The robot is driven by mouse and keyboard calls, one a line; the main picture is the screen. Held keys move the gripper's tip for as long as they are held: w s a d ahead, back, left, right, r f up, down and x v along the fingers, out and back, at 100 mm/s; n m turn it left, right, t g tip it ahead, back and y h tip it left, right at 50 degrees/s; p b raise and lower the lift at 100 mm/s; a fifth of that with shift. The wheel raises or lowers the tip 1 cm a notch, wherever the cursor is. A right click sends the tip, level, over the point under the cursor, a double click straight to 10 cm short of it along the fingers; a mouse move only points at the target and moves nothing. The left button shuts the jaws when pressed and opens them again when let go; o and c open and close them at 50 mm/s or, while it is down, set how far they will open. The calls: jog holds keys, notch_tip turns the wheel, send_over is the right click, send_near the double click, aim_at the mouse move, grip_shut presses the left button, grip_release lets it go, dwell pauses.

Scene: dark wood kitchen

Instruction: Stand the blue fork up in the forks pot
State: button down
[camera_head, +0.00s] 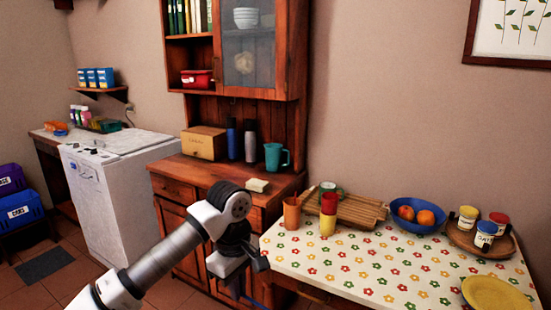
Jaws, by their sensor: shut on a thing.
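My gripper (241,287) is in front of the dresser, left of the flowered table and below its top. It points downward and is shut on the blue fork (256,302). Only a thin blue strip of the fork shows beside the fingers; the rest is hidden or too small to make out. An orange pot (291,215) stands upright near the table's left edge, with a thin thing sticking up at its rim. It is up and to the right of my gripper, apart from it. I cannot read any label marking it as the forks pot.
On the flowered table (350,275), red and yellow cups (328,226) stand right of the pot, before a slatted wooden board (360,211). A blue fruit bowl (417,216), a tray with jars (462,238) and a yellow plate (497,293) are farther right. The table's front middle is clear.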

jog(key=w+d+f+m, duration=0.3)
jog(key=f, duration=0.8)
jog(key=w+d+f+m, duration=0.2)
jog(key=d+f, duration=0.2)
jog(key=f, duration=0.6)
notch_tip(320, 180, down, 17)
jog(key=s+d+m, duration=0.1)
jog(key=s+m, duration=0.1)
jog(key=m, duration=0.4)
jog(key=shift+s+r, duration=0.2)
jog(key=shift+s, duration=0.1)
